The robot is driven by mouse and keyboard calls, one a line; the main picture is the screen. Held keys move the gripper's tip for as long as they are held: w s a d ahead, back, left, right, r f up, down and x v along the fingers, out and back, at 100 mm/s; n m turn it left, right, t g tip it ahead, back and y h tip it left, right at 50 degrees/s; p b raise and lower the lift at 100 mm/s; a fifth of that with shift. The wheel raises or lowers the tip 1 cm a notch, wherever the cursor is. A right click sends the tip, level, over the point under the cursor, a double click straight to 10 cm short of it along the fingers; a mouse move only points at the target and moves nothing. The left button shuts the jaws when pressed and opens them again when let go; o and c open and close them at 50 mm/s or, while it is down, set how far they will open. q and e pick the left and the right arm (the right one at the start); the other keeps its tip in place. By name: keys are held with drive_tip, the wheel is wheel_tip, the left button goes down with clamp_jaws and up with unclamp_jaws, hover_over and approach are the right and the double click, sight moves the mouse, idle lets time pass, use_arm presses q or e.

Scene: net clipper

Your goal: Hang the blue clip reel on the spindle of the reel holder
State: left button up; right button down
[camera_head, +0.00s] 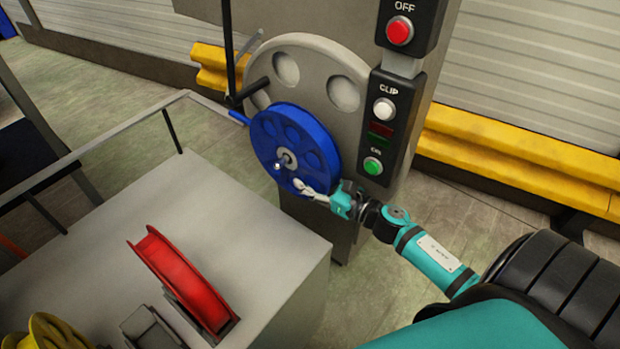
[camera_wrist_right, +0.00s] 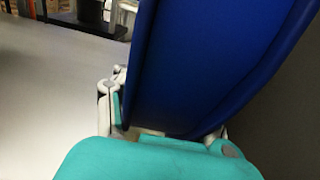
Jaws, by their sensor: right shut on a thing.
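The blue clip reel (camera_head: 298,146) stands upright in front of the grey round plate of the reel holder (camera_head: 343,95). A light metal spindle end (camera_head: 288,159) shows at the reel's centre, so the reel appears to be around the spindle; whether it is fully seated I cannot tell. My right gripper (camera_head: 318,192) is shut on the reel's lower right rim. In the right wrist view the blue reel (camera_wrist_right: 205,65) fills the space between the fingers. My left gripper is not in view.
A red reel (camera_head: 180,275) stands in a slot on the grey cabinet top (camera_head: 225,225), and a yellow reel (camera_head: 58,332) is at the lower left. A control box with buttons (camera_head: 384,125) is close right of the blue reel. A dark rod (camera_head: 229,55) rises beside the holder plate.

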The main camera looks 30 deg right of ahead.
drive_tip(key=shift+r, duration=0.1)
drive_tip(key=c, duration=0.6)
unclamp_jaws()
drive_tip(key=v, duration=1.2)
drive_tip(key=shift+s, duration=0.1)
